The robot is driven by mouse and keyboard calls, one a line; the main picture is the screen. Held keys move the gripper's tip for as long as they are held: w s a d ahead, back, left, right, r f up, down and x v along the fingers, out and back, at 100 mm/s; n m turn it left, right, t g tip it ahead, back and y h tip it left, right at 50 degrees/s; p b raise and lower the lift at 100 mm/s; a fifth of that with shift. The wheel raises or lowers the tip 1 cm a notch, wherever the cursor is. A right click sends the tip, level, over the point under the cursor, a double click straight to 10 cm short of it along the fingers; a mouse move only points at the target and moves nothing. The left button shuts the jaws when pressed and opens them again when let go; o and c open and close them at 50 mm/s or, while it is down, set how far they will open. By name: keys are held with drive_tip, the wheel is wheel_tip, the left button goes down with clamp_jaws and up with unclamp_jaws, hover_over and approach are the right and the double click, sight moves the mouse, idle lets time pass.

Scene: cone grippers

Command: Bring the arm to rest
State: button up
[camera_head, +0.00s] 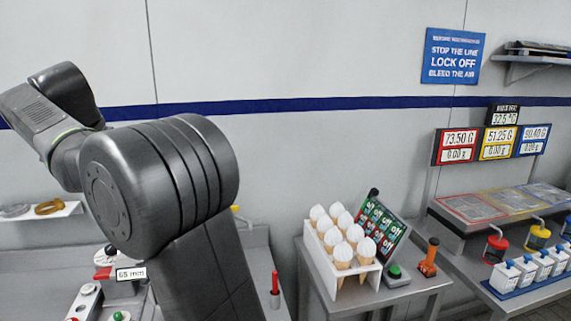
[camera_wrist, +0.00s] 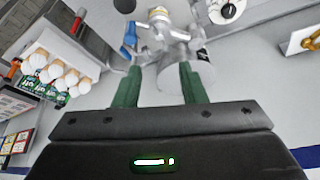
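My arm fills the left of the head view, raised and bent in front of the wall. The end of my arm is not clearly visible there. In the wrist view my gripper (camera_wrist: 160,72) has its two green fingers apart, with no object visibly held between them. A silver metal fixture (camera_wrist: 172,45) shows behind and past the fingertips; I cannot tell how far away it is.
A white rack of cones (camera_head: 342,255) stands on a metal table, beside a panel of "off" tiles (camera_head: 380,228), a green button (camera_head: 395,271) and an orange-handled tool (camera_head: 429,258). Weight displays (camera_head: 497,142) stand right. A small shelf (camera_head: 40,212) is at left.

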drive_tip(key=p+x, duration=0.1)
drive_tip(key=x, duration=1.2)
drive_tip(key=shift+s, duration=0.1)
drive_tip(key=shift+r, duration=0.1)
